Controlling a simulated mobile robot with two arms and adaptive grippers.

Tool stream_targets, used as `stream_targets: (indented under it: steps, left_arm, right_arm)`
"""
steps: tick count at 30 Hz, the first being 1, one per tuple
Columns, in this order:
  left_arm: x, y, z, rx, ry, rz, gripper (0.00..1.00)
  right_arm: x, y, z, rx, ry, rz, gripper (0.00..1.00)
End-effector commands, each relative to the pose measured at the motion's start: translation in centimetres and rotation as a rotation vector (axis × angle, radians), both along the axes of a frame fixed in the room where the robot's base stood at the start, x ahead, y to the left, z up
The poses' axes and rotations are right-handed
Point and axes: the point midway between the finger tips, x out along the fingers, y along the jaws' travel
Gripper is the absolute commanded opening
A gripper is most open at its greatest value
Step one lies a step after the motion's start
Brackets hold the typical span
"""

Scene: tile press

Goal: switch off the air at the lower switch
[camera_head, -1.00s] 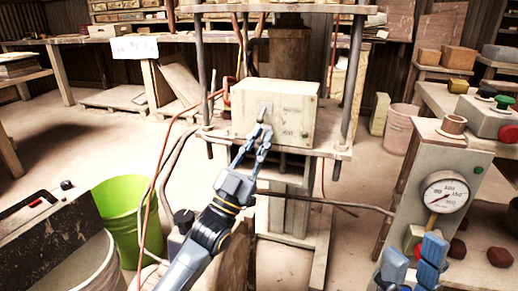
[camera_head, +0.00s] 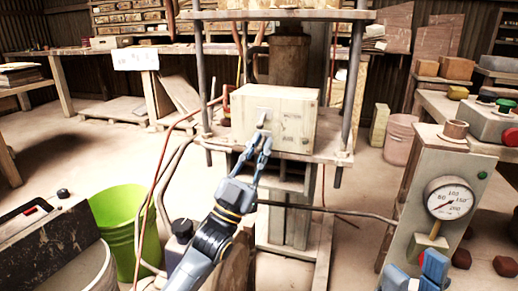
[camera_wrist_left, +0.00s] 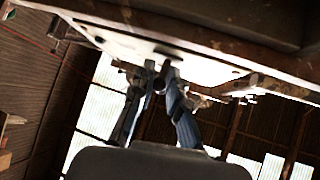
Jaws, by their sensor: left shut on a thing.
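A cream switch box (camera_head: 290,112) is mounted on the press, with a small grey lever (camera_head: 263,115) on its front face. My left gripper (camera_head: 264,143) is at the lower front of the box, just below the upper part of the lever. Its fingers are closed on the lever, whose lower end they hide. The left wrist view shows the fingertips (camera_wrist_left: 163,75) close together against the pale box face, seen from below.
A gauge panel (camera_head: 430,190) with a round dial stands at the right, before a bench with coloured buttons. Hoses and the press posts (camera_head: 352,85) flank the box. A green bucket (camera_head: 125,220) and a dark-topped bin (camera_head: 45,245) stand lower left.

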Motion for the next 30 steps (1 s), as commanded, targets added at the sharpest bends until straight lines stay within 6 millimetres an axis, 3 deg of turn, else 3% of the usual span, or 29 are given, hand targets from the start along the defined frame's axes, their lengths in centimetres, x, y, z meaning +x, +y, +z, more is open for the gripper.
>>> stream_targets:
  steps: [11,24,30]
  left_arm:
    - [-0.1,0.0,-0.3,0.003,0.004,-0.001,0.24]
    - [-3.3,2.6,-5.1,0.003,0.006,-0.003,0.24]
    - [-3.9,3.1,-5.9,0.003,0.005,-0.003,0.24]
  right_arm:
    - [0.0,-0.1,0.0,0.001,0.000,-0.002,0.40]
    - [0.0,0.0,0.0,0.000,0.000,-0.001,0.40]
    - [0.0,0.0,0.0,0.000,0.000,-0.001,0.40]
